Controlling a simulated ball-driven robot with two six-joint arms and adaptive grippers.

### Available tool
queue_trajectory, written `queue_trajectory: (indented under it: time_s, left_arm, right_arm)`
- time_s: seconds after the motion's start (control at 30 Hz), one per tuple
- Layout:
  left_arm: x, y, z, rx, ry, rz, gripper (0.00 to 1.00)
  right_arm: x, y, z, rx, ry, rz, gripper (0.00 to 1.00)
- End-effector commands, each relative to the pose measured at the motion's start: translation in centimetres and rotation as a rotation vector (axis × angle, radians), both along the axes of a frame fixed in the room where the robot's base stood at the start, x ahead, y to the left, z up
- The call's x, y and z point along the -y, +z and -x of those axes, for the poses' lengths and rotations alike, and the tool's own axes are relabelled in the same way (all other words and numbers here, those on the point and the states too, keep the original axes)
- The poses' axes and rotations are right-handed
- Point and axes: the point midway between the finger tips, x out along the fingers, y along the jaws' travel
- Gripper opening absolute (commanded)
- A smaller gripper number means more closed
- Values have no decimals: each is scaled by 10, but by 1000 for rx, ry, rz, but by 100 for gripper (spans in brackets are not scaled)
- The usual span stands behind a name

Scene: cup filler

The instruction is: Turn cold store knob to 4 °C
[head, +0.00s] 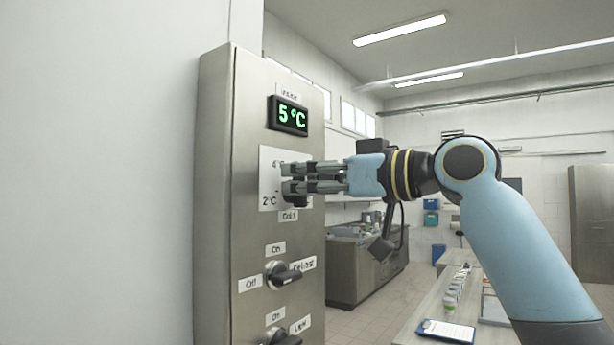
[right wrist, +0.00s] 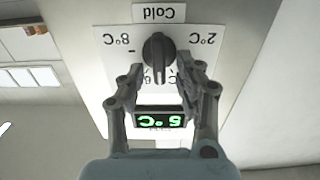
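The wrist view is upside down; 2 °C and 8 °C marks show either side of the knob. Its grip bar stands nearly upright in that view. The display (head: 288,116) above the dial reads 5 °C in green. My right gripper (head: 290,179) is at the dial and hides the knob in the head view. In the right wrist view its fingers (right wrist: 160,72) are apart, one on each side of the knob; contact is not clear. My left gripper is not in view.
Below on the same steel cabinet (head: 215,200) are a Defrost knob (head: 284,275) and a Light knob (head: 282,338). A plain wall is at the left. A bench with bottles and a clipboard (head: 446,331) stands at the lower right, under my right arm.

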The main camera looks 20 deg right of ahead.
Motion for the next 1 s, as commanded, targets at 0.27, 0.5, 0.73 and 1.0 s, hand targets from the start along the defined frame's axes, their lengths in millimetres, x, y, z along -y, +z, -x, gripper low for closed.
queue_trajectory:
  time_s: [0.27,0.5,0.73,1.0]
  left_arm:
    - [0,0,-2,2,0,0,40]
    - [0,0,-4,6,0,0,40]
    - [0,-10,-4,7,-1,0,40]
    - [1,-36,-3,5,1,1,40]
  right_arm:
    - [0,0,0,0,0,0,19]
    - [0,0,0,0,-1,0,0]
    - [-1,-3,1,55,-1,67,0]
    - [-6,-6,5,269,-1,344,0]
